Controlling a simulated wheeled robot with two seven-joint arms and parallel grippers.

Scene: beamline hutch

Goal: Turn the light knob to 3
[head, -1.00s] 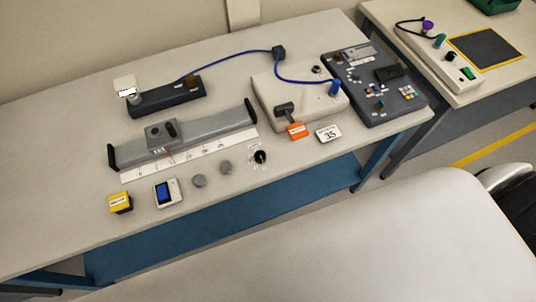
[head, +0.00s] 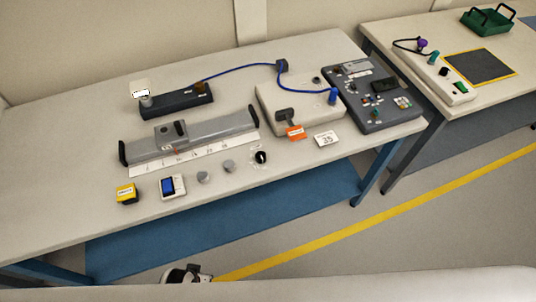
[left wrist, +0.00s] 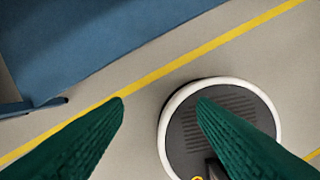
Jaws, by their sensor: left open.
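A small black knob (head: 261,157) with printed marks around it sits near the front edge of the bench in the head view, right of two grey round pieces (head: 229,166). I take it to be the light knob; its marks are too small to read. My left gripper (left wrist: 160,101) shows in the left wrist view as two green fingers spread apart with nothing between them. It is above the floor, with the blue bench part to the upper left, and away from the knob. My right gripper is in neither view.
The bench (head: 60,150) also bears a grey rail (head: 215,131) with a scale, a yellow box (head: 127,194), a blue-screened meter (head: 172,187), a beige box (head: 270,97) with a blue cable, and a dark control panel (head: 372,117). A second table (head: 395,32) stands to the right.

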